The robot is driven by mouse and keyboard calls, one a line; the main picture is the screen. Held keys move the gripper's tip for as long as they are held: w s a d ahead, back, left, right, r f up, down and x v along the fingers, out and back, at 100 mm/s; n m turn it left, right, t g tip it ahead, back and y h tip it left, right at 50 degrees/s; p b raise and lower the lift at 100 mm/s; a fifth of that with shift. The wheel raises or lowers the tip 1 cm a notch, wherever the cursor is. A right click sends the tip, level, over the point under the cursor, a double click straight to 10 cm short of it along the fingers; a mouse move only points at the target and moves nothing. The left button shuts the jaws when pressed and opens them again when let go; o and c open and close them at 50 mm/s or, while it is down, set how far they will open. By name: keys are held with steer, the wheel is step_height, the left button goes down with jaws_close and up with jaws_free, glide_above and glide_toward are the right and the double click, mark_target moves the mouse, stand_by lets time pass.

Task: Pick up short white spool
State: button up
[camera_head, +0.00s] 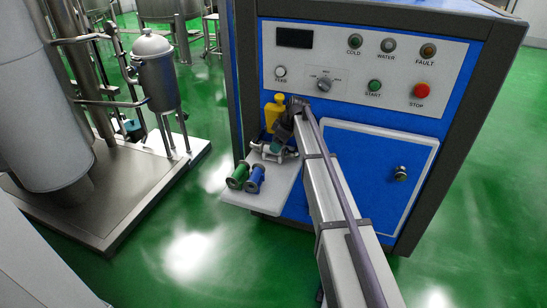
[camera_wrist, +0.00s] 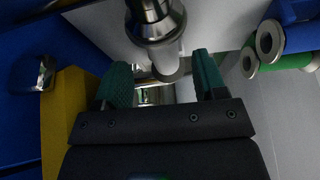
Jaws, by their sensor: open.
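In the wrist view, a white spool (camera_wrist: 165,54) with metal flanges shows at the top centre, its near end between my fingertips. My gripper (camera_wrist: 161,64) is open, with one green finger on each side of the spool; I see a gap on both sides. In the head view my gripper (camera_head: 276,150) is low over the small shelf in front of the blue machine. The white spool is hard to make out there among the gripper parts.
A green spool (camera_head: 238,175) and a blue spool (camera_head: 255,180) lie on the light shelf (camera_head: 270,200). A yellow bottle (camera_head: 274,110) stands behind my gripper and shows close on the left in the wrist view (camera_wrist: 58,115). The blue machine panel (camera_head: 365,75) rises behind.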

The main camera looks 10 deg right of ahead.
mark_target(267, 154)
steer(key=b+x, duration=0.4)
steer(key=x, duration=0.1)
steer(key=shift+s+f, duration=0.1)
steer(key=shift+s, duration=0.05)
steer(key=shift+r+p, duration=0.25)
steer(key=shift+p, duration=0.05)
steer(key=c, duration=1)
steer(key=shift+o, duration=0.2)
steer(key=shift+r, duration=0.1)
